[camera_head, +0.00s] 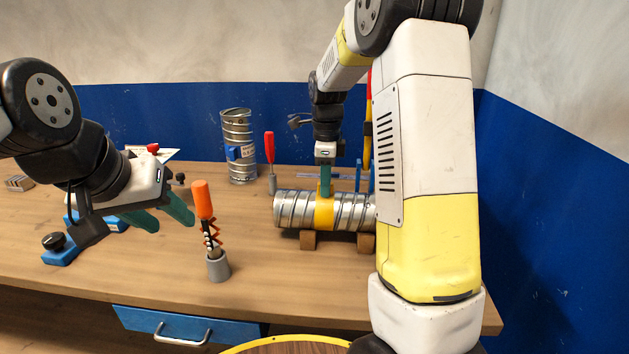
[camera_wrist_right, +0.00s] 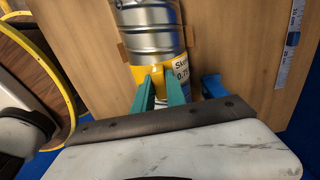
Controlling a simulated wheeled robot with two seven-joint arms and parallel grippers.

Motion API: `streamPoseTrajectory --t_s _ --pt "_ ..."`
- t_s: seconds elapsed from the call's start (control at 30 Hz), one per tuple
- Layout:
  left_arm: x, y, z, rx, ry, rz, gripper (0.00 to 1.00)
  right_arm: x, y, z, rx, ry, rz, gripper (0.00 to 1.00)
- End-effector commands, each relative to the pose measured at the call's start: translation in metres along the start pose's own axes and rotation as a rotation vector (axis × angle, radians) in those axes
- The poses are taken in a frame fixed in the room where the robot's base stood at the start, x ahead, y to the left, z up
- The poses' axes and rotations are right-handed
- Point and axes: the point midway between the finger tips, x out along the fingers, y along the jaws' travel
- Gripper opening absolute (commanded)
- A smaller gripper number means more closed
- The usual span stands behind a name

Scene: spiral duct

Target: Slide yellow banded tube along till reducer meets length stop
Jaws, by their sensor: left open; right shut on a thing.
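The yellow banded tube (camera_head: 296,210) is a silver spiral duct lying on its side on wooden blocks. Its yellow band (camera_head: 324,214) is under my right gripper (camera_head: 325,194), which points down and is shut on the tube at the band. The right wrist view shows the tube (camera_wrist_right: 150,40) and the green fingers (camera_wrist_right: 160,90) at the band, beside a printed label (camera_wrist_right: 181,72). My left gripper (camera_head: 160,217) is open and empty, above the table at the left. My right arm hides the tube's right end in the head view. I cannot make out the reducer or the length stop.
A second spiral duct (camera_head: 238,148) stands upright at the back. An orange-handled tool (camera_head: 204,205) stands in a grey holder in front, and a red-handled tool (camera_head: 269,150) stands behind the tube. A ruler strip (camera_wrist_right: 289,45) lies on the table (camera_head: 110,270). Blue clamps sit at the left.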

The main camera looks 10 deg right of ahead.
Motion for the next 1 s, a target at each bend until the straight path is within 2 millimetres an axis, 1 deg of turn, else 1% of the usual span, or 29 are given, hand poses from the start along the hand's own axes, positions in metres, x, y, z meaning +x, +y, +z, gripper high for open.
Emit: streamPoseTrajectory --t_s 0.03,0.3,0.33,0.43,0.47,0.73,0.8,0.87,1.0 --pt "0.0 0.0 0.0 0.0 0.0 0.0 0.45 0.005 0.002 -0.001 0.001 0.005 0.011 0.0" --pt "0.0 0.0 0.0 0.0 0.0 0.0 0.45 0.005 0.002 -0.004 0.002 0.005 0.011 0.0" --pt "0.0 0.0 0.0 0.0 0.0 0.0 0.45 0.005 0.002 -0.004 0.002 0.005 0.011 0.2" --pt "0.0 0.0 0.0 0.0 0.0 0.0 0.45 0.005 0.002 -0.004 0.002 0.006 0.011 0.4" --pt "0.0 0.0 0.0 0.0 0.0 0.0 0.45 0.005 0.002 -0.004 0.002 0.006 0.011 0.41" --pt "0.0 0.0 0.0 0.0 0.0 0.0 0.45 0.006 0.003 -0.004 0.002 0.008 0.016 0.41" --pt "0.0 0.0 0.0 0.0 0.0 0.0 0.45 0.003 0.003 -0.004 0.002 0.008 0.015 0.41" --pt "0.0 0.0 0.0 0.0 0.0 0.0 0.45 -0.003 0.003 -0.004 0.002 0.007 0.013 0.41" --pt "0.0 0.0 0.0 0.0 0.0 0.0 0.45 -0.027 0.001 -0.003 0.001 0.003 0.003 0.41"
